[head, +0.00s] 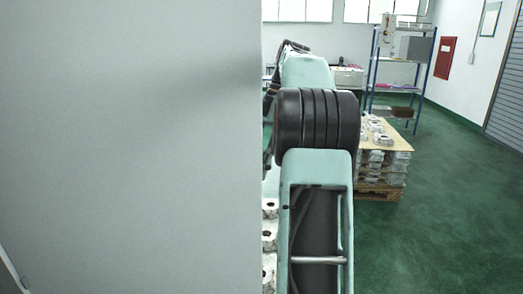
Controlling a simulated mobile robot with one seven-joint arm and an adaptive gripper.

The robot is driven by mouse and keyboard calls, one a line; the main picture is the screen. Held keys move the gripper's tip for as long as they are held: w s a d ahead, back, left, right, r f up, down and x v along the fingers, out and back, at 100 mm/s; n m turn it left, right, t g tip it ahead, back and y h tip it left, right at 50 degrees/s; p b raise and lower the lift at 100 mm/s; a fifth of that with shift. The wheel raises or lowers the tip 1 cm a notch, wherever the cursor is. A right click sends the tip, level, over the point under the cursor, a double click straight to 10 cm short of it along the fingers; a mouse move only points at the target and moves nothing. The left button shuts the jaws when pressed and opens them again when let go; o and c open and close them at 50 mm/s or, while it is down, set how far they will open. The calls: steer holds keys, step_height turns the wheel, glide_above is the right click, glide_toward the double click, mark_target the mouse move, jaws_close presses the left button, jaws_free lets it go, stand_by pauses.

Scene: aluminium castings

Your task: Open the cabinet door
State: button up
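A large flat light grey panel (130,140) fills the left half of the head view, very close to the camera. Its straight vertical right edge shows near the middle of the picture. I cannot tell whether it is the cabinet door or another face of the cabinet. No handle, hinge or gap shows on it. A small dark edge shows at the lower left corner. My gripper is not in view, so its place relative to the panel and its state are hidden.
A pale green jointed arm with a black ribbed joint stands right of the panel; whose it is I cannot tell. Behind it are castings on a wooden pallet (380,193) and a blue-framed shelf (369,75). The green floor (450,220) at right is clear.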

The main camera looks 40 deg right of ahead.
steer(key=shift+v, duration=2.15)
